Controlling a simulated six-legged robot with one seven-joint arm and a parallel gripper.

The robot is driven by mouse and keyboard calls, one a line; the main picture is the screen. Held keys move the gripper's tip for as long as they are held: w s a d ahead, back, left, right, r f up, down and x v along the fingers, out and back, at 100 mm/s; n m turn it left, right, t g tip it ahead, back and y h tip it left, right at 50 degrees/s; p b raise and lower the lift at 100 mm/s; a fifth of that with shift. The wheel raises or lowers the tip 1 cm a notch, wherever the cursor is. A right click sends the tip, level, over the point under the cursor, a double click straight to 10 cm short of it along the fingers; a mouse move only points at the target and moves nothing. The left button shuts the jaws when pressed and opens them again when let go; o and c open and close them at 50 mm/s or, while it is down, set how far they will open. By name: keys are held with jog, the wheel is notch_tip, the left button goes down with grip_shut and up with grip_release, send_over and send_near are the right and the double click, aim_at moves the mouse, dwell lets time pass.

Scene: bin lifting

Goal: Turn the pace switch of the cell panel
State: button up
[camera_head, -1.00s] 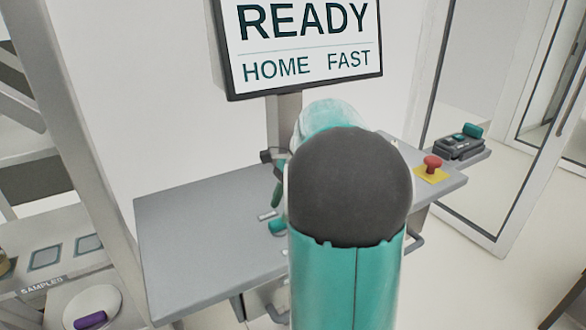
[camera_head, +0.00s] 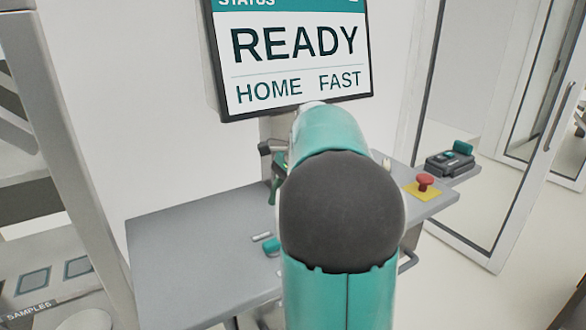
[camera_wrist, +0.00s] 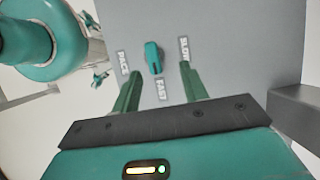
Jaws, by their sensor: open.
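The pace switch (camera_wrist: 153,57) is a small teal knob on a grey panel face (camera_wrist: 225,50) in the wrist view. Labels PACE, SLOW and FAST surround it, and one end of the knob points toward FAST. My gripper (camera_wrist: 160,73) has its two green fingers apart. The knob lies just beyond the gap between the fingertips, and I see no contact.
A status screen (camera_head: 295,60) above the panel reads READY, HOME, FAST. A red button (camera_head: 425,181) on a yellow plate sits at the panel's right end. A dark device (camera_head: 450,160) stands behind it, near a glass door. A samples shelf (camera_head: 60,290) is at left.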

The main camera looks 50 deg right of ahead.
jog(key=w+v, duration=0.1)
jog(key=v, duration=0.7)
jog(key=shift+s+r, duration=0.2)
jog(key=shift+s, duration=0.15)
dwell(0.4)
jog(key=shift+d, duration=0.1)
